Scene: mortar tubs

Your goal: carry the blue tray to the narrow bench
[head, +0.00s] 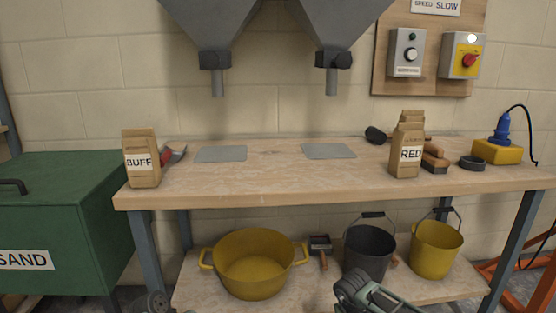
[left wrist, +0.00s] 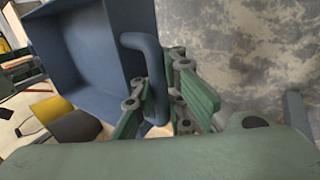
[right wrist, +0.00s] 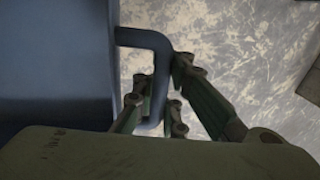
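The blue tray (left wrist: 90,55) fills the upper left of the left wrist view and the left side of the right wrist view (right wrist: 55,70). It is outside the head view. My left gripper (left wrist: 158,88) has its fingers on both sides of one bar handle (left wrist: 143,42) and looks shut on it. My right gripper (right wrist: 160,88) looks shut on another bar handle (right wrist: 146,38).
On the bench are a BUFF bag (head: 142,170), a RED bag (head: 406,160), two grey plates and tools; its middle front is clear. Two hoppers hang above. A yellow tub (head: 252,265) and buckets (head: 368,250) sit on the lower shelf. A green SAND bin (head: 60,215) stands left.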

